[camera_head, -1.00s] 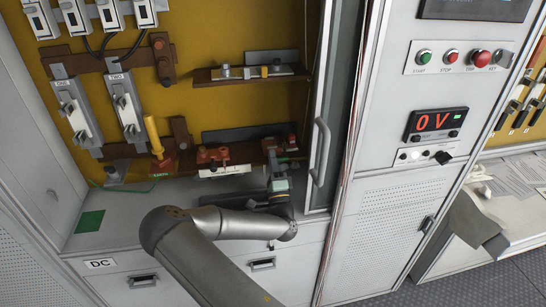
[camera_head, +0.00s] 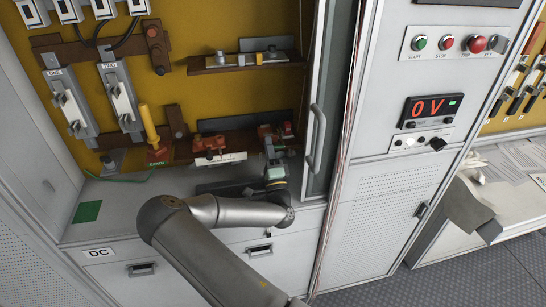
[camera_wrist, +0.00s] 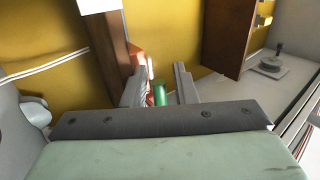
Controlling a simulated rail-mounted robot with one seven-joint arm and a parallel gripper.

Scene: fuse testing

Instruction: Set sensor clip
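My gripper (camera_head: 270,148) reaches up from the cabinet's worktop to the right end of the lower brown board (camera_head: 240,143). In the wrist view my two grey fingers (camera_wrist: 162,86) stand apart. A green cylinder (camera_wrist: 160,94) shows between them, with gaps on either side. A red-orange piece (camera_wrist: 139,56) is just beyond the left finger. In the head view, red clip-like parts sit on the board left of the gripper (camera_head: 209,143) and beside it (camera_head: 286,129). I cannot tell which is the sensor clip.
The open glass door (camera_head: 322,130) and its handle are close on the right. An upper brown shelf (camera_head: 235,64) is above. A yellow-handled lever (camera_head: 149,125) stands to the left. The panel display (camera_head: 430,110) reads 0 V. The left worktop is mostly clear.

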